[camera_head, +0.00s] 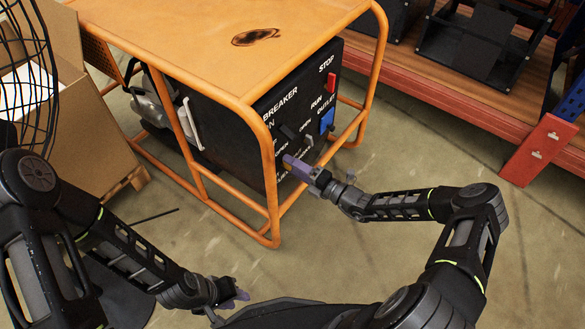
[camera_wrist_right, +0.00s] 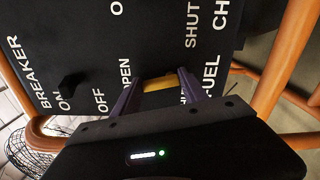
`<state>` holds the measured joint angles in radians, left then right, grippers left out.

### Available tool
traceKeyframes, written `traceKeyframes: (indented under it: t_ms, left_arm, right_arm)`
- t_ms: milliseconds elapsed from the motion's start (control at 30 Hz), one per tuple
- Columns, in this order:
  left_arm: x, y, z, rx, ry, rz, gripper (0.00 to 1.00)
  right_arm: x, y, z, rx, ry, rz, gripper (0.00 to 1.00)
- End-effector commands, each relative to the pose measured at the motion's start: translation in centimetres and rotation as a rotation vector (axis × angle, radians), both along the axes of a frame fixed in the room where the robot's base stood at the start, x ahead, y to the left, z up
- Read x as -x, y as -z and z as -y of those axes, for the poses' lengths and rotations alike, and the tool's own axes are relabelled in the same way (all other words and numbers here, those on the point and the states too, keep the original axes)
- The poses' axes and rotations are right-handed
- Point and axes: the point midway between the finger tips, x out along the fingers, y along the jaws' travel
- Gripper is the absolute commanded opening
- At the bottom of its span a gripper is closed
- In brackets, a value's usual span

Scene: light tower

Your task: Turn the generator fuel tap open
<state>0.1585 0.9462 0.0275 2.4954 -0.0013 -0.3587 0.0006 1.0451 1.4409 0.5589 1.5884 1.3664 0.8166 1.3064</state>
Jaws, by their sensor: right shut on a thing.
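The generator (camera_head: 230,120) has an orange tubular frame and a black control panel with white lettering on its right side. The yellow fuel tap handle (camera_wrist_right: 160,83) shows in the right wrist view between the OPEN and SHUT lettering, near FUEL. My right gripper (camera_wrist_right: 157,90) is shut on it, with a purple finger at each side. In the head view my right gripper (camera_head: 294,166) is at the panel's lower part and hides much of the tap. My left gripper (camera_head: 236,298) hangs low over the floor, away from the generator; its finger gap is unclear.
A black breaker switch (camera_wrist_right: 74,82), a red stop switch (camera_head: 331,82) and a blue outlet (camera_head: 327,121) are on the panel. Orange frame tubes stand close around it. A cardboard box (camera_head: 95,130) and wire fan cage (camera_head: 25,70) are left. A shelf (camera_head: 470,110) is right, beyond open floor.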

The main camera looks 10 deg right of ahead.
Motion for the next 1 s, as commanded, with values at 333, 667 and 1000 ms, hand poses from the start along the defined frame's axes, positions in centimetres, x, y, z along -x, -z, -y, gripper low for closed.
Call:
traceKeyframes:
  t_ms: [333,667,1000]
  left_arm:
    - [0.01,0.64,0.00,0.000,-0.001,0.000,0.33]
    - [0.00,0.71,0.01,0.000,-0.001,0.000,0.33]
    - [0.01,0.70,0.00,0.000,-0.001,0.000,0.33]
  right_arm:
    - [-0.26,0.10,0.32,-0.147,0.002,-0.123,0.10]
    - [-0.29,0.07,0.40,-0.180,0.002,-0.150,0.10]
    - [-0.28,0.08,0.39,-0.180,0.002,-0.150,0.59]
